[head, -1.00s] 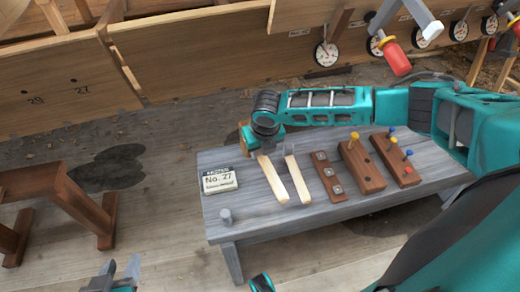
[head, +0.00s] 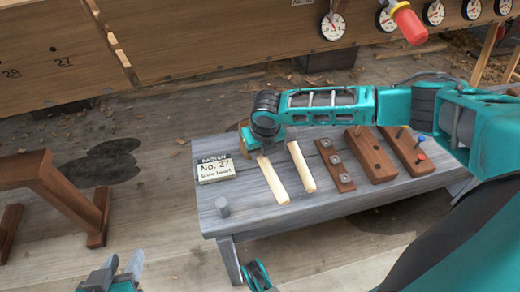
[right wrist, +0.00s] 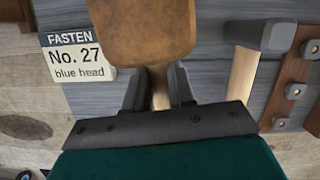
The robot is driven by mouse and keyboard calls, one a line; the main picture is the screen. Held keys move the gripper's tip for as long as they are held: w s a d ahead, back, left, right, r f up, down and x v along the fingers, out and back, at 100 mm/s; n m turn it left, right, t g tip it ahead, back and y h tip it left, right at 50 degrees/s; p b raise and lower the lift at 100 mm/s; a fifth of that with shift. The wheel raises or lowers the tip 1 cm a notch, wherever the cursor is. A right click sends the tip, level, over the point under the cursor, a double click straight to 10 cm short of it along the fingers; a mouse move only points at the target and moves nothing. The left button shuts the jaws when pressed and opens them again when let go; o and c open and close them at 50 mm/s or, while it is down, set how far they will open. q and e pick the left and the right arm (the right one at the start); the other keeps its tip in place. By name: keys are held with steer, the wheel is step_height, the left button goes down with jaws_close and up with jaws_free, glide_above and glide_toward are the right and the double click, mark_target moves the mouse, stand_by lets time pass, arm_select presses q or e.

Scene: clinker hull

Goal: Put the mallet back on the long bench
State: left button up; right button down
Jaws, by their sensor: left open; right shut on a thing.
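The mallet has a brown wooden head (right wrist: 150,30) and a pale handle (head: 273,182). My right gripper (head: 262,151) is shut on its handle, just below the head, as the right wrist view (right wrist: 158,85) shows. The handle points toward the front edge of the grey bench (head: 250,222). Whether the mallet touches the bench top or is slightly above it, I cannot tell. My arm and gripper mostly hide the mallet head in the head view. My left gripper (head: 115,270) is open and empty, low at the left, away from the bench.
A grey-headed hammer (head: 301,167) lies right of the mallet. Farther right are a strip with square nuts (head: 335,165) and wooden blocks with pegs (head: 370,156). A brown trestle (head: 55,190) stands far left.

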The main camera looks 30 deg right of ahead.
arm_select(q)
steer(key=shift+a+f, duration=0.2)
steer(key=shift+f, duration=0.15)
arm_select(e)
steer(key=shift+f, duration=0.45)
steer(key=c, duration=0.9)
jaws_free()
arm_select(q)
steer(key=shift+r, duration=0.1)
arm_select(e)
steer(key=shift+o, duration=0.2)
arm_select(q)
steer(key=shift+r, duration=0.1)
arm_select(e)
step_height(320, 180, up, 4)
steer(key=p, duration=0.3)
steer(key=shift+f+p, duration=0.25)
steer(key=shift+p, duration=0.15)
step_height(320, 180, up, 3)
steer(key=p, duration=0.3)
steer(key=shift+r+p, duration=0.65)
steer(key=shift+p, duration=0.25)
steer(key=shift+r, duration=0.15)
arm_select(q)
step_height(320, 180, up, 6)
steer(key=a, duration=0.1)
steer(key=shift+s+a+y, duration=0.3)
steer(key=shift+s+y, duration=0.1)
